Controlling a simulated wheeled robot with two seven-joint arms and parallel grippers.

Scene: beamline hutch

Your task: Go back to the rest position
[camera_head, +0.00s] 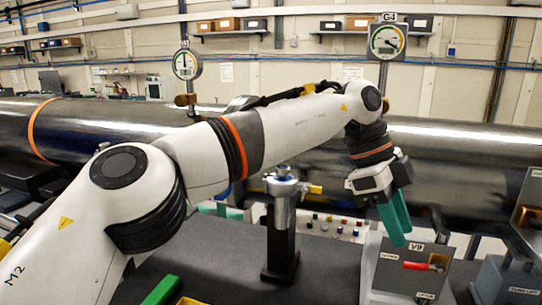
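My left arm comes in from the left and reaches across the middle of the camera_head view. My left gripper (401,232) hangs at the right with its two teal fingers pointing down. It is above and a little behind the V9 box (391,277), which has a red handle (416,266). The fingers look close together, with nothing visible between them, but the slanted view hides the gap. I see a clear space between the fingertips and the red handle. My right gripper is not in view.
A large dark pipe (455,170) runs across behind the arm. Two round gauges (387,41) (186,64) stand above it. A metal post (281,225) stands on the dark bench top (325,275). A green object (160,291) lies at the front. Grey equipment (507,282) stands at right.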

